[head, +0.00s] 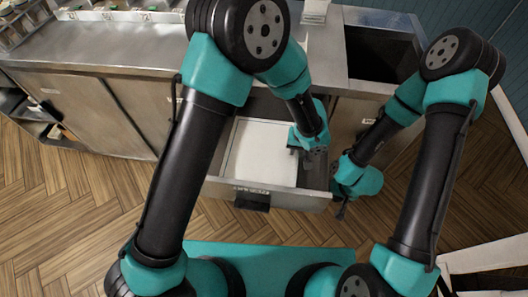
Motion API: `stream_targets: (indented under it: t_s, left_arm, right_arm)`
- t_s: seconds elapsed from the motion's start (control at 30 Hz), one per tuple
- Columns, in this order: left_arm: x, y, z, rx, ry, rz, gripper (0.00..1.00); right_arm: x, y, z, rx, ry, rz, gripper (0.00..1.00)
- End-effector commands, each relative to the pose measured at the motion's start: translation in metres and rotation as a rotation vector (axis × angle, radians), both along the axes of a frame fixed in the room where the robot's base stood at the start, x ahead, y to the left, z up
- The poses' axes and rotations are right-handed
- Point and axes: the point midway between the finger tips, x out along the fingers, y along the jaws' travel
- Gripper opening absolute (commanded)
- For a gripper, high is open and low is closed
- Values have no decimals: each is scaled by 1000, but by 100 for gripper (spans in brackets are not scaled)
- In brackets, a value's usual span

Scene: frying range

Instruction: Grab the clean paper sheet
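White paper (262,152) lies flat in an open drawer (212,186) that is pulled out from the steel counter. I cannot tell whether it is one sheet or a stack. My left gripper (306,158) is over the right part of the drawer, beside the paper's right edge. Its fingers are small and dark, so I cannot tell whether they are open or whether they touch the paper. My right gripper (341,208) is outside the drawer at its front right corner, with its fingers pointing down. Its opening is also unclear.
The steel counter (110,48) runs along the back, with a dark sink-like basin (378,52) at the right. The drawer's black handle (252,201) faces me. A white chair-like object (487,262) stands at lower right. The wooden floor (70,205) at left is clear.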

Motion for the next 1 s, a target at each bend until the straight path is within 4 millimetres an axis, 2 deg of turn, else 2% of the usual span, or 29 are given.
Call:
stream_targets:
  t_s: [0.17,0.5,1.0]
  left_arm:
    - [0,0,0,0,0,0,33]
    - [0,0,0,0,0,0,0]
    - [0,0,2,0,-1,0,0]
  right_arm:
    - [0,0,0,0,0,0,43]
    - [0,0,0,0,0,0,43]
    - [0,0,0,0,0,0,43]
